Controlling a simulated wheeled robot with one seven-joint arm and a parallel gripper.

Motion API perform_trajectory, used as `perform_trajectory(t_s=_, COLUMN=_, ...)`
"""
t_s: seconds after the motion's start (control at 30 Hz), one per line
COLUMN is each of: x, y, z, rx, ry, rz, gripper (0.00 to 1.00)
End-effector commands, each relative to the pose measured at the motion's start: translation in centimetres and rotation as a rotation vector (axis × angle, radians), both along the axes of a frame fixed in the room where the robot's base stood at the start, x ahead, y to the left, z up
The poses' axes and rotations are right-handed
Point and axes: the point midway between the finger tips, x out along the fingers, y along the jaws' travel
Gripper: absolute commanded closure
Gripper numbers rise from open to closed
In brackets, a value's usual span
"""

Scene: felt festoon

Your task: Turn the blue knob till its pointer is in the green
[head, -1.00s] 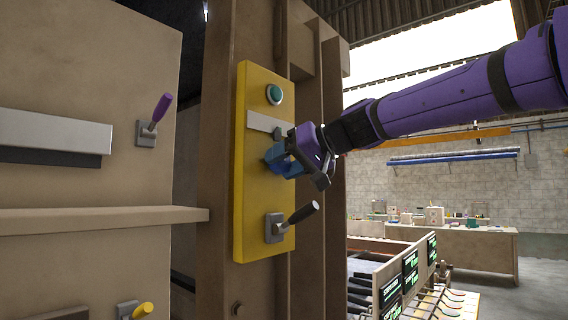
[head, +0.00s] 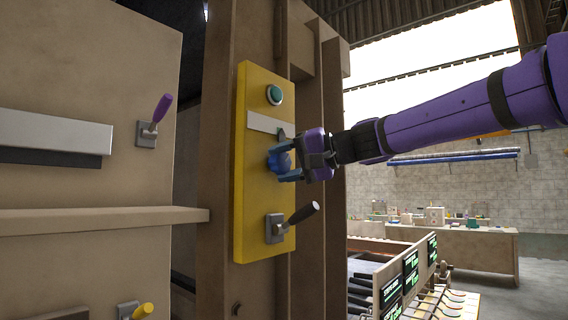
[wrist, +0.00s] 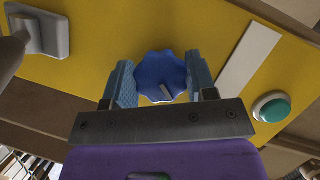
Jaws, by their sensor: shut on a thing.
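The blue knob (head: 279,161) sits on the yellow panel, partly hidden by my gripper (head: 288,160). In the wrist view the knob (wrist: 155,70) has a scalloped edge and a pale pointer mark (wrist: 167,91) directed toward the gripper's palm and slightly right. My gripper's blue fingers stand on either side of the knob, shut on it. No green zone around the knob can be made out clearly. The yellow panel (head: 256,205) is upright on a brown post.
A round green button (head: 274,94) and a pale strip (head: 262,123) are above the knob. A purple-handled lever (head: 155,118) is on the left cabinet. A workbench (head: 455,245) stands far behind.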

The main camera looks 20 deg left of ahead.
Motion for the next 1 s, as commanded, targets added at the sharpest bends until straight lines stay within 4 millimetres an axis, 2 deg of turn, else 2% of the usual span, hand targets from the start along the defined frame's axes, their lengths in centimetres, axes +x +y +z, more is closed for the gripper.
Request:
perform_trajectory(t_s=0.4, x=0.0, y=0.0, z=-0.1, rx=0.000, ry=0.005, rz=-0.001, gripper=0.72)
perform_trajectory(t_s=0.43, x=0.0, y=0.0, z=-0.1, rx=0.000, ry=0.005, rz=-0.001, gripper=0.41)
perform_trajectory(t_s=0.5, x=0.0, y=0.0, z=-0.1, rx=0.000, ry=0.005, rz=-0.001, gripper=0.25)
perform_trajectory(t_s=0.53, x=0.0, y=0.0, z=-0.1, rx=0.000, ry=0.005, rz=-0.001, gripper=0.23)
perform_trajectory(t_s=0.83, x=0.0, y=-0.2, z=0.0, rx=0.001, ry=0.004, rz=0.000, gripper=0.23)
perform_trajectory(t_s=1.0, x=0.0, y=-2.0, z=0.4, rx=0.001, ry=0.002, rz=-0.004, gripper=0.23)
